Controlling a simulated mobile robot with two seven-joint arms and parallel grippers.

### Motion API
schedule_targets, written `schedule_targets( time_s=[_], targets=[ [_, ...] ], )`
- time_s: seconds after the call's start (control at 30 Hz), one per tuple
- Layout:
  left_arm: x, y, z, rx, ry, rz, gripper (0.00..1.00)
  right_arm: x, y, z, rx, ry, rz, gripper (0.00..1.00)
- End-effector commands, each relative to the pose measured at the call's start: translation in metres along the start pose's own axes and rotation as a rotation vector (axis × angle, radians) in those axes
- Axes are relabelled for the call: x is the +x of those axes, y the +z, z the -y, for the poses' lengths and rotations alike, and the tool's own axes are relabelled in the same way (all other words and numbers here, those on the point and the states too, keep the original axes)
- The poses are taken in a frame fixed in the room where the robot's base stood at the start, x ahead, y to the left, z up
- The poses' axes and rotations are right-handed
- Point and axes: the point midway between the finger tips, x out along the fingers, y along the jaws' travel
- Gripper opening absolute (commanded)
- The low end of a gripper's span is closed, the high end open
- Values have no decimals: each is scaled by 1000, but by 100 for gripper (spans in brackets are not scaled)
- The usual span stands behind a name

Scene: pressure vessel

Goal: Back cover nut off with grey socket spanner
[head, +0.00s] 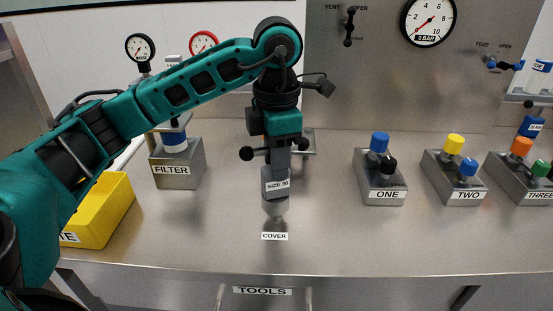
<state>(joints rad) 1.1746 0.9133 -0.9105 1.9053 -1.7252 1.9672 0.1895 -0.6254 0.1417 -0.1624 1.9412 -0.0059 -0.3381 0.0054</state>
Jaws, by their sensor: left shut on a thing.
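My left gripper (277,140) points straight down near the middle of the bench. It is shut on the grey socket spanner (276,172), just under its cross handle with black ball ends. The spanner stands upright and carries a "SIZE 30" label. Its lower end is at a small grey round part (275,207) on the bench, behind the "COVER" label (274,236). The cover nut is not visible, and I cannot tell whether the socket sits fully over it. My right gripper is not in view.
A yellow bin (98,212) and the FILTER block (177,170) stand to the left. Blocks ONE (381,183), TWO (452,178) and THREE (517,178) with coloured knobs stand to the right. A gauge panel (360,80) rises behind. The bench (350,245) is clear at the front right.

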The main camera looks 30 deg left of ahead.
Motion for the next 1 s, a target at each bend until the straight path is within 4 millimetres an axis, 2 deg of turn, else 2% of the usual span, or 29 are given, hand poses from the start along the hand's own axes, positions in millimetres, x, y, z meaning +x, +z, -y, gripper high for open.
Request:
schedule_targets(
  time_s=[0.03,0.7,1.0],
  targets=[
    [-7,0,0,0,1,3,0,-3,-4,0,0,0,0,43],
    [-44,1,-1,1,-1,3,0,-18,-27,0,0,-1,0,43],
    [-55,1,-1,1,-1,2,0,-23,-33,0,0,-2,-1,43]
  ],
)
